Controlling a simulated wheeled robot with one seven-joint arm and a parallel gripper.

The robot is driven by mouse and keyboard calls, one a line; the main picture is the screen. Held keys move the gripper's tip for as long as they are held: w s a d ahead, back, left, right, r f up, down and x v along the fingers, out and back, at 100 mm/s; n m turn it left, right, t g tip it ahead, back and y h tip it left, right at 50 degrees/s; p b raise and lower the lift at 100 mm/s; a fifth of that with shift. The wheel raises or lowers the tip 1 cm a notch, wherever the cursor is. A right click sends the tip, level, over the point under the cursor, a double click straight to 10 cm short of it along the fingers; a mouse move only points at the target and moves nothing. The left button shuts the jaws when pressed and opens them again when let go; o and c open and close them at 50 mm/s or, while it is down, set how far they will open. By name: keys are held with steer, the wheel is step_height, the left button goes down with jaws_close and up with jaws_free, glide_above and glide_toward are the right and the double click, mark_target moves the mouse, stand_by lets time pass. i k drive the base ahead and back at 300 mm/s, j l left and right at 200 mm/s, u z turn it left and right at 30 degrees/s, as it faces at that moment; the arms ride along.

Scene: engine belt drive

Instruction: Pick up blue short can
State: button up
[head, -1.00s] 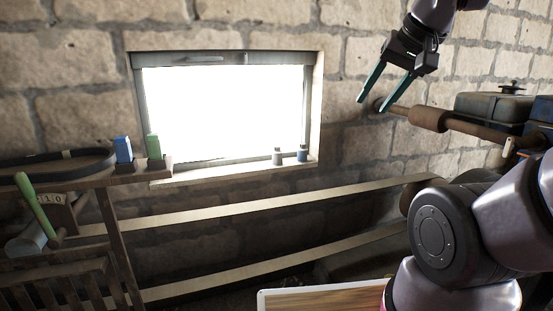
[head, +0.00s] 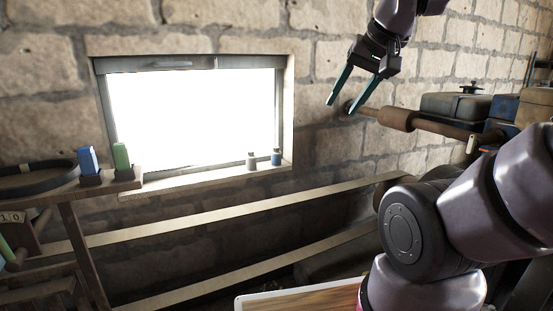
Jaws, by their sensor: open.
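A small blue can (head: 276,158) stands upright on the window sill at its right end. A small grey can (head: 251,160) stands just left of it. My gripper (head: 344,108) is open and empty, its two teal fingers pointing down and left. It is up and to the right of the blue can in the picture, clearly apart from it. A taller blue object (head: 88,161) and a green one (head: 121,158) stand on dark bases on the wooden shelf at the left.
The bright window (head: 190,115) is set in a stone wall. Two long pale belts (head: 230,213) run below the sill. A rusty pipe (head: 395,119) and dark machinery (head: 455,105) lie at the right. A wood-topped board (head: 305,297) is at the bottom.

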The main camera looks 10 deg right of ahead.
mark_target(275, 157)
steer(key=i+l+u, duration=0.2)
steer(key=i, duration=0.35)
steer(key=i+l+u, duration=0.1)
steer(key=i+u, duration=0.15)
steer(key=i, duration=0.3)
